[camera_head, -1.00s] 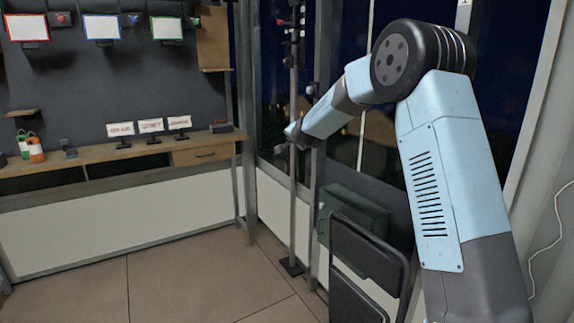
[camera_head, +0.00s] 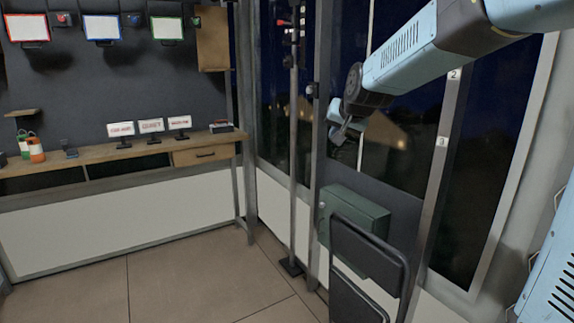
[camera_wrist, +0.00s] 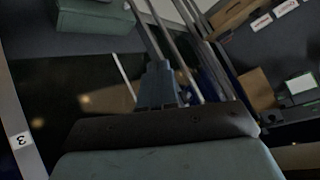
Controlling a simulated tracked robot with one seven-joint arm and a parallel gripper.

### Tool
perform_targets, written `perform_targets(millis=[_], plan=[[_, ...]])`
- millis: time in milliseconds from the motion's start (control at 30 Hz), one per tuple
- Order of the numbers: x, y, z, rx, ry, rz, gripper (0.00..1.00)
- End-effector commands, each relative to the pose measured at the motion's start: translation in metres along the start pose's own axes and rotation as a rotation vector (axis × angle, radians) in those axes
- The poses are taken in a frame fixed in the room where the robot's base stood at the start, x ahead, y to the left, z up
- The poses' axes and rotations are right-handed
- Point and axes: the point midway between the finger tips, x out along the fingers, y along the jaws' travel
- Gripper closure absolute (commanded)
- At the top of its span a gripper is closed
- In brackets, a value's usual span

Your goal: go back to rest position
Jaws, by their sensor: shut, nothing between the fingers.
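My gripper (camera_head: 337,137) hangs at the end of my raised arm, right of centre in the head view, in front of the dark window. In the wrist view my gripper (camera_wrist: 158,68) shows as a narrow blue-grey shape above a dark band. Its fingers are together with nothing held between them. My arm reaches in from the upper right of the head view. No other object touches the gripper.
A pole (camera_head: 293,150) with fittings stands left of my gripper. A green box (camera_head: 357,218) and a folded dark chair (camera_head: 372,258) stand below it. A wooden desk (camera_head: 90,162) with small signs runs along the back wall. The floor (camera_head: 190,285) at left is clear.

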Motion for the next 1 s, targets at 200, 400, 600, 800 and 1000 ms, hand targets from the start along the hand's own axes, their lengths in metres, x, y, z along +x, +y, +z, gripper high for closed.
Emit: perform_targets(millis=[200, 400, 600, 800, 1000], plan=[[-0.059, 0.029, 0.039, -0.071, -0.063, 0.054, 1.0], [-0.106, 0.058, 0.08, -0.128, -0.129, 0.102, 1.0], [-0.149, 0.087, 0.127, -0.178, -0.197, 0.146, 1.0], [-0.187, 0.114, 0.177, -0.223, -0.269, 0.185, 1.0], [-0.212, 0.135, 0.217, -0.253, -0.327, 0.211, 1.0]])
